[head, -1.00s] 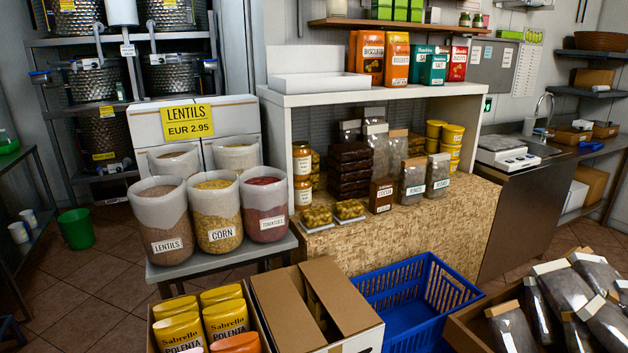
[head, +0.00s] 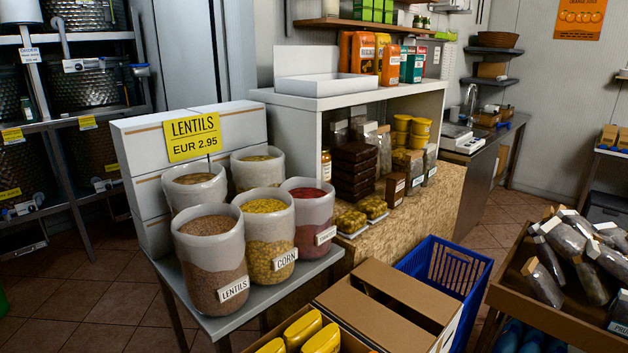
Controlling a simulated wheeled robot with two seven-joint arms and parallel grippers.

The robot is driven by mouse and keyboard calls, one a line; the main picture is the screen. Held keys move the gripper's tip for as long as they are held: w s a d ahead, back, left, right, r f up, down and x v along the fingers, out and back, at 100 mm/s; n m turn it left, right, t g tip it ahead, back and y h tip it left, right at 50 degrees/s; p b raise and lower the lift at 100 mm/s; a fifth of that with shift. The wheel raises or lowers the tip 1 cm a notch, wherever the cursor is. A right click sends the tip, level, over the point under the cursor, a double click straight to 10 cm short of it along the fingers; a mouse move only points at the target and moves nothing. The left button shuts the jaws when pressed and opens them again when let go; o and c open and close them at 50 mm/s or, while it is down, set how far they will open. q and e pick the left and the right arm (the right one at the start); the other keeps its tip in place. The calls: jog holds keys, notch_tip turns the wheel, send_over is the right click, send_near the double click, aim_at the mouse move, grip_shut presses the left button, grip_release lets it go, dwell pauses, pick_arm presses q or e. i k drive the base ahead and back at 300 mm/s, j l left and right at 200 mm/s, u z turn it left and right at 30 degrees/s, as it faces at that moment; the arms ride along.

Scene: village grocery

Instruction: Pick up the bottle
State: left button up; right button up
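I cannot make out a bottle for certain in the head view. A small dark container (head: 27,107) stands on the rack at the far left, too small to identify. A labelled jar (head: 326,163) stands inside the white shelf unit (head: 300,125), partly hidden by its side panel. Blue rounded objects (head: 508,335) show below the wooden crate at the lower right, cut off by the frame, and I cannot tell what they are. Neither of my grippers is in view.
A grey table (head: 250,312) holds several tubs of lentils and corn. Cardboard boxes (head: 385,322), a blue basket (head: 478,268) and a wooden crate (head: 560,318) of bags crowd the front. Tiled floor (head: 85,325) is free at the left and behind the crate.

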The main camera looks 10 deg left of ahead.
aim_at(29, 111)
jog(key=i+j+z, duration=0.15)
jog(key=j+z, duration=0.25)
jog(key=j, duration=1.2)
jog(key=j+z, duration=0.4)
jog(key=j, duration=1.25)
jog(key=j+u, duration=0.2)
jog(key=j, duration=1.2)
jog(key=j+u, duration=0.15)
jog(key=u, duration=0.2)
jog(key=i+j+u, duration=0.1)
jog(key=u, duration=0.25)
jog(key=j+u, duration=0.2)
jog(key=u, duration=0.15)
jog(key=i, duration=0.05)
